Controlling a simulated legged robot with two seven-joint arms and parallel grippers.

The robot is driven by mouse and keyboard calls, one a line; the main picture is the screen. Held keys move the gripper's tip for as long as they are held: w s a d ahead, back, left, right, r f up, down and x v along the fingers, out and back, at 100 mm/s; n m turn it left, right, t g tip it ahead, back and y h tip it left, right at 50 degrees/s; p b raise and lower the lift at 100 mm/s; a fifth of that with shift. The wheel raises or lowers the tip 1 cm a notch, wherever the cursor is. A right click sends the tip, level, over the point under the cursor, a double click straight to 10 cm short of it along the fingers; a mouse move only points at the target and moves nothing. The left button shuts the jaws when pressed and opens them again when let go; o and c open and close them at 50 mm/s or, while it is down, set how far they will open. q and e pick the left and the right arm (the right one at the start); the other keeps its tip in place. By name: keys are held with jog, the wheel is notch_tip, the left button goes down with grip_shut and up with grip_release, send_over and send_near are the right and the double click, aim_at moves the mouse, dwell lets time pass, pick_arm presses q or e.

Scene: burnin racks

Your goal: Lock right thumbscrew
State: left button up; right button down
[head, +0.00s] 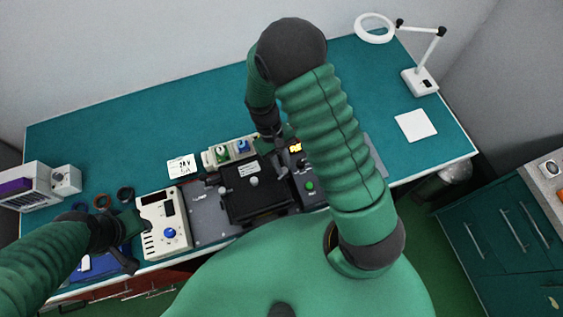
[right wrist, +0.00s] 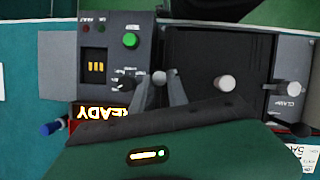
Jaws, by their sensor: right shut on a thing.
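My right gripper (right wrist: 163,84) is shut on the right thumbscrew (right wrist: 159,76), a small grey knob between the control panel and the black module. In the head view the right gripper (head: 273,136) is small and dark over the module's back right corner, and the grip is hidden there. The black module (head: 255,203) has a pale round knob (right wrist: 226,84). The control panel (right wrist: 117,62) has a green button (right wrist: 130,40) and a lit READY display (right wrist: 100,112). My left gripper (head: 130,243) looks open, left of the cream meter.
The cream meter (head: 164,228) with a blue knob stands left of the grey fixture. A CLAMP lever (right wrist: 285,87) lies beside the module. A tray with green and blue connectors (head: 231,151) stands behind the fixture. The table is clear at the back.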

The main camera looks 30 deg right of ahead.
jog(key=m+y, duration=0.1)
jog(key=m, duration=0.1)
jog(key=m+y, duration=0.1)
jog(key=m, duration=0.2)
jog(key=shift+s+d+m+p, duration=0.15)
jog(key=shift+d+m+p, duration=0.05)
jog(key=shift+m+p, duration=0.1)
jog(key=shift+t, duration=0.3)
jog(key=shift+f, duration=0.1)
jog(key=c, duration=1.3)
grip_release()
jog(key=shift+a, duration=0.15)
jog(key=b+v, duration=0.2)
jog(key=v, duration=1.5)
jog(key=shift+b, duration=0.3)
jog(key=shift+f, duration=0.1)
